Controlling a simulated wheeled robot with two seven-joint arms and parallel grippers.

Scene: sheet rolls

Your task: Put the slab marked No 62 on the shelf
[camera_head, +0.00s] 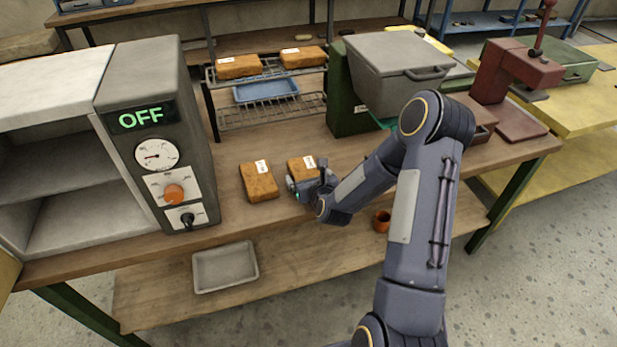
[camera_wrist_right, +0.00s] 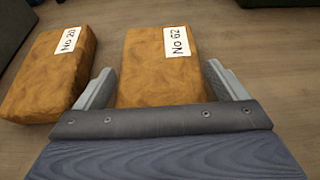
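The slab marked No 62 (camera_wrist_right: 160,75) is a brown block with a white label, lying on the wooden table; in the head view it (camera_head: 299,164) is partly hidden by my right gripper. My right gripper (camera_wrist_right: 161,75) is low at the slab's near end, with one finger on each side. Narrow gaps show between fingers and slab, so it looks open around it. A two-level wire shelf (camera_head: 270,117) stands behind the slabs. Its upper level carries two similar slabs (camera_head: 239,66) (camera_head: 303,57). My left gripper is not in view.
The slab marked No 20 (camera_wrist_right: 50,70) lies just left; it also shows in the head view (camera_head: 259,182). A blue tray (camera_head: 266,90) sits between the shelf levels.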

